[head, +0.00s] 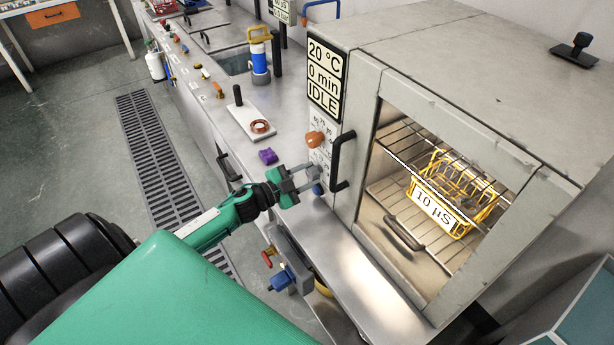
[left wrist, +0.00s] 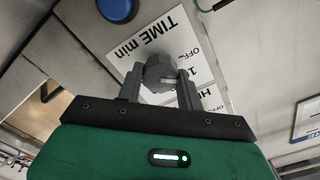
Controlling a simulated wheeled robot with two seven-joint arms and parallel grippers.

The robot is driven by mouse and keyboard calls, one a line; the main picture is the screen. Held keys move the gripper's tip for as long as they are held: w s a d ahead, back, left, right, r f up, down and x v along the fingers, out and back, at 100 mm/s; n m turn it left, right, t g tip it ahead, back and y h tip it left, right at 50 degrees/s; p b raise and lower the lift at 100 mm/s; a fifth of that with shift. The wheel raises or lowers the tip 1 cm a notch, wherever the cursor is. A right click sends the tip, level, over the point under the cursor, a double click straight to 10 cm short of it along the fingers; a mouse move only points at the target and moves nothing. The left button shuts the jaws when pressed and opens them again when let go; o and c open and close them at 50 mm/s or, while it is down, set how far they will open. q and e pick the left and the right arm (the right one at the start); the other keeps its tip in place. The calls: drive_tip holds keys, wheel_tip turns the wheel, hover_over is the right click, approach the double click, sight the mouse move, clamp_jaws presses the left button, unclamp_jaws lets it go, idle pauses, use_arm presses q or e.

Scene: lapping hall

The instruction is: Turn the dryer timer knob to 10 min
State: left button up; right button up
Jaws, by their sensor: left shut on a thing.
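The dryer (head: 365,110) stands at the right with its glass door closed. Its display (head: 325,78) reads 20 °C, 0 min, IDLE. My left gripper (head: 312,181) is at the dryer's front panel, below the orange knob (head: 315,139). In the left wrist view, my left gripper (left wrist: 158,84) is shut on the grey timer knob (left wrist: 158,70), one finger on each side. The label plate (left wrist: 180,38) around it reads TIME min, with OFF and a partly covered 10 visible. The knob's pale mark points toward the lower right there. My right gripper is not in view.
A black door handle (head: 342,162) stands out just right of my left gripper. A blue button (left wrist: 117,8) is near the knob. A yellow basket (head: 462,180) marked 10 µS sits inside the dryer. A purple object (head: 268,156) lies on the bench behind my gripper.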

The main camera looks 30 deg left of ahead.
use_arm(q)
drive_tip(key=shift+m+b, duration=0.3)
drive_tip(key=shift+m, duration=0.9)
drive_tip(key=o, duration=1)
drive_tip(key=shift+s, duration=0.1)
drive_tip(key=b+v, duration=0.3)
drive_tip(key=v, duration=1)
drive_tip(key=shift+s, duration=0.35)
drive_tip(key=shift+a+f, duration=0.1)
drive_tip(key=shift+a, duration=0.05)
